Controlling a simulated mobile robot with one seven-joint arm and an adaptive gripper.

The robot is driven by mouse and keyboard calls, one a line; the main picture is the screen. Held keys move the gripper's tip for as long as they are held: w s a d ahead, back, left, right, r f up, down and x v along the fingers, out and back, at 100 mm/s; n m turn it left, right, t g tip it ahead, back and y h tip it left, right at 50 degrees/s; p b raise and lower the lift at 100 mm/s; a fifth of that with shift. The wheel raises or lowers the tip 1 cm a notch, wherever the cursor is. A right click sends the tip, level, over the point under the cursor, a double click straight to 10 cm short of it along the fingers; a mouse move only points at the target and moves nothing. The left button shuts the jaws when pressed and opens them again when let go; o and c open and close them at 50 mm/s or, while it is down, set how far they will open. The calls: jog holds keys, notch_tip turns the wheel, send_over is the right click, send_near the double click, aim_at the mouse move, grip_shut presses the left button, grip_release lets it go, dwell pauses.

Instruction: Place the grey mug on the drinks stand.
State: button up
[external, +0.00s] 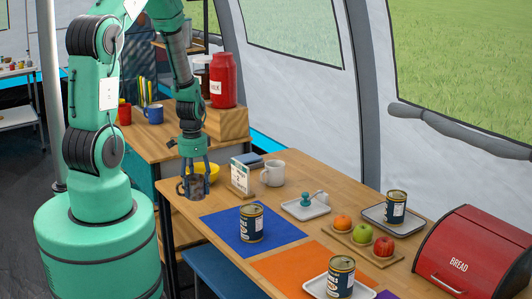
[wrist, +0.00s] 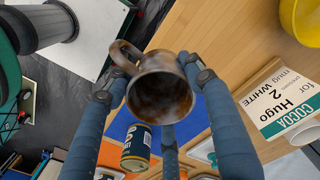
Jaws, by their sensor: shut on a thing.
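My gripper (external: 193,178) is shut on a grey-brown mug (wrist: 160,92), held above the near left corner of the table. In the wrist view the fingers close around the mug from several sides. Its open mouth faces the camera, and its handle points to the upper left. The mug also shows as a dark shape in the external view (external: 190,188). A red jar (external: 223,80) stands on a wooden block (external: 228,122) on the back counter; I cannot tell whether this block is the drinks stand.
A yellow bowl (external: 212,170), an order card (external: 241,178) and a white mug (external: 272,174) stand close to my gripper. A can (external: 251,224) stands on the blue mat (external: 219,216). A red mug (external: 124,116) and a blue mug (external: 154,114) stand on the back counter.

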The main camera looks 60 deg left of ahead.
jog(key=s+a+r+p, duration=0.1)
jog(key=a+r+p, duration=0.1)
jog(key=a, duration=1.2)
jog(key=s+a+r+p, duration=0.1)
jog(key=a+r+p, duration=0.1)
jog(key=a, duration=1.2)
jog(key=s+a+r+p, duration=0.1)
jog(key=a+p, duration=0.3)
jog(key=a, duration=1)
jog(key=shift+a+r, duration=0.1)
jog(key=shift+r, duration=0.5)
jog(key=shift+s+a, duration=0.3)
jog(key=shift+a, duration=0.3)
send_over(149, 143)
jog(key=shift+d+f, duration=0.1)
jog(key=shift+f, duration=0.6)
jog(key=shift+f, duration=0.1)
jog(key=shift+f, duration=1.65)
